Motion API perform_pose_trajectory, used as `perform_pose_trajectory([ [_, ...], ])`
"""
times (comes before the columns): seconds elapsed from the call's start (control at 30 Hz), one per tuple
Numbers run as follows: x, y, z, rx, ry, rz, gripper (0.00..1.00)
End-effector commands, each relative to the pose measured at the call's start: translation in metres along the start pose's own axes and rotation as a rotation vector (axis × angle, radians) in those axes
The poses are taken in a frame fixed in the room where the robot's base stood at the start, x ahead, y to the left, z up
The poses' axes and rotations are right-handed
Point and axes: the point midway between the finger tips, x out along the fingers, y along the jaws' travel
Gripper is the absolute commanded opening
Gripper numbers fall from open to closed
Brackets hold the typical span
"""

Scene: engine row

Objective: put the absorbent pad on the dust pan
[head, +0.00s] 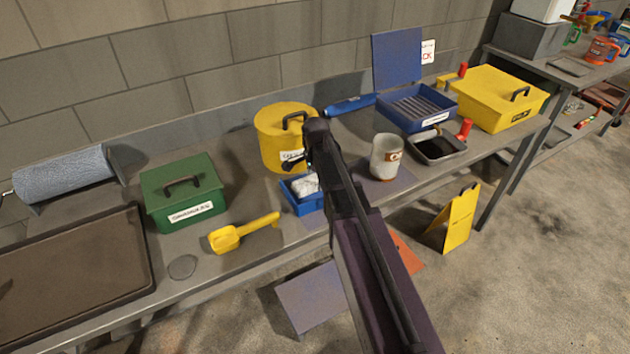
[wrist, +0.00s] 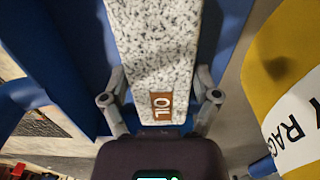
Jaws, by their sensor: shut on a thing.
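The absorbent pad (wrist: 155,55) is a speckled white block with an orange "OIL" label in the wrist view. My gripper (wrist: 160,88) is shut on it, with a finger at each side. In the head view a white part of the pad (head: 306,185) shows beside my arm, just below my gripper (head: 295,164). A blue pan-like thing (head: 290,201) lies under or around it and may be the dust pan. Blue surfaces (wrist: 65,60) also show behind the pad in the wrist view. I cannot tell whether the pad touches them.
A yellow rag can (head: 283,142) stands just behind. A green box (head: 182,205) and yellow scoop (head: 240,232) are left. A grey mug-like pot (head: 386,160), dark pan (head: 438,150) and blue tray (head: 415,110) are right. My arm hides part of the bench.

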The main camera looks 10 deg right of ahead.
Motion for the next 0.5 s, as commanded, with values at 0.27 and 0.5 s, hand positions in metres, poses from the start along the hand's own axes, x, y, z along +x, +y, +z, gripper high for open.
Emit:
perform_pose_trajectory([
  [0.27, 0.003, -0.0001, 0.0004, -0.001, 0.0, 0.0, 1.0],
  [0.5, 0.003, -0.0002, 0.0006, -0.001, 0.0, 0.0, 1.0],
])
